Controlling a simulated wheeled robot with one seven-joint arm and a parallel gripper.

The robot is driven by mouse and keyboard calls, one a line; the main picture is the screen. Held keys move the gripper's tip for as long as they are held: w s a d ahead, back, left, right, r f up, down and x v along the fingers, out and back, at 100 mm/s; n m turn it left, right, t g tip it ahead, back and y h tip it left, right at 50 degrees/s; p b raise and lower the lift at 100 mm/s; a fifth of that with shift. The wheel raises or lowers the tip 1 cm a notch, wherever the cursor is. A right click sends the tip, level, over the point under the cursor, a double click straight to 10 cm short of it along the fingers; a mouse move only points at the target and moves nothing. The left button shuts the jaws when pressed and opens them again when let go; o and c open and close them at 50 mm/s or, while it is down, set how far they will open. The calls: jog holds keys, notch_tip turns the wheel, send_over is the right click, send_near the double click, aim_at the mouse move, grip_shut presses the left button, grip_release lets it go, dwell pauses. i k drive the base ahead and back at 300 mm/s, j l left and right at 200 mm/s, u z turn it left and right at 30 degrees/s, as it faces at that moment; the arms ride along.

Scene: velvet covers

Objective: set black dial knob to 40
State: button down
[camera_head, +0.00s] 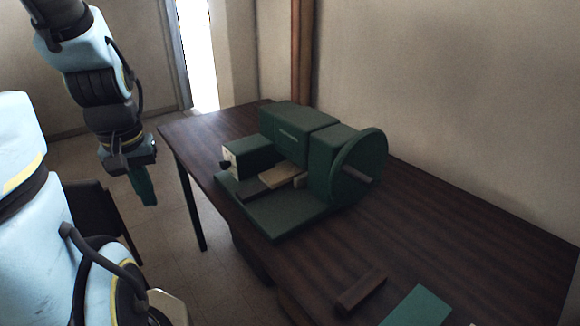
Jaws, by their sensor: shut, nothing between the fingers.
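A green machine (297,135) covered in dark velvet-like panels stands on the dark wooden table. On its left end is a small pale plate (231,154) with a black dial knob (225,164) sticking out to the left. The knob is small in this view and its setting cannot be read. My gripper (149,202) hangs at the left, pointing down, with its green fingers together and empty. In the picture it is left of the knob and the table's left edge, apart from both.
A large green wheel (372,160) with a handle is on the machine's right side. A brown block (361,290) and a green flat piece (418,306) lie at the table's front. A dark chair (95,212) stands left of the table (450,235). Walls are behind.

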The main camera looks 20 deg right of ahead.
aim_at(224, 164)
jog(key=k+u, duration=0.15)
jog(key=u, duration=0.25)
jog(key=k+u, duration=0.15)
jog(key=u, duration=0.25)
jog(key=k+j+u, duration=0.15)
jog(key=u, duration=0.25)
